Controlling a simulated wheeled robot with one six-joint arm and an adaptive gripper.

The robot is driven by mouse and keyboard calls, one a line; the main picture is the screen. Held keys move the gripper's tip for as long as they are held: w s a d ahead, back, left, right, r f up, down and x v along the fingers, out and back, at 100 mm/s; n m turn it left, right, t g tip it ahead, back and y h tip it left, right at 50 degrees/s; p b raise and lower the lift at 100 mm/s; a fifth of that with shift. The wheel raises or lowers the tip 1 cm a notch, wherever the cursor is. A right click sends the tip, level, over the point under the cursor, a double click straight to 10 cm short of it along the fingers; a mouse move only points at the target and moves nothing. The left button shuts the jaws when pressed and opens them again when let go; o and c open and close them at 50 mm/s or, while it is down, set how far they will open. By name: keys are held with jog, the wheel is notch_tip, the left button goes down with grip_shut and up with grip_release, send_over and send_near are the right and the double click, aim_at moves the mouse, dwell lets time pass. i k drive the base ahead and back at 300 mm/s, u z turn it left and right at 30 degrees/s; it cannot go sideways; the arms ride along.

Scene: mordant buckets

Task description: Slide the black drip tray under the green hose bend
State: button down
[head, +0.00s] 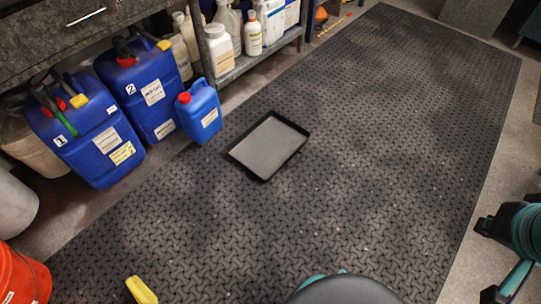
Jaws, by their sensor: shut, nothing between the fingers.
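The black drip tray (268,146) lies flat and empty on the dark mat, right of the small blue canister and apart from it. A thin green piece (66,122), which looks like the green hose bend, comes down over the front of the large blue jug marked 1 (91,142) at the left. Its upper part runs among the dark tubes at the jug's top and is hard to follow. The floor in front of that jug holds no tray. My gripper does not show in the head view.
The jug marked 2 (148,92) and the small blue canister (199,112) stand between jug 1 and the tray. An orange-red bucket (22,280) and a yellow object (141,290) are at lower left. Teal-and-black equipment (523,232) is at right. The mat (370,130) is mostly clear.

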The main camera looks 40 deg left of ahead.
aim_at(267, 147)
jog(key=u, duration=0.45)
jog(key=i, duration=0.85)
jog(key=u, duration=0.95)
jog(key=i, duration=0.25)
jog(key=u, duration=0.25)
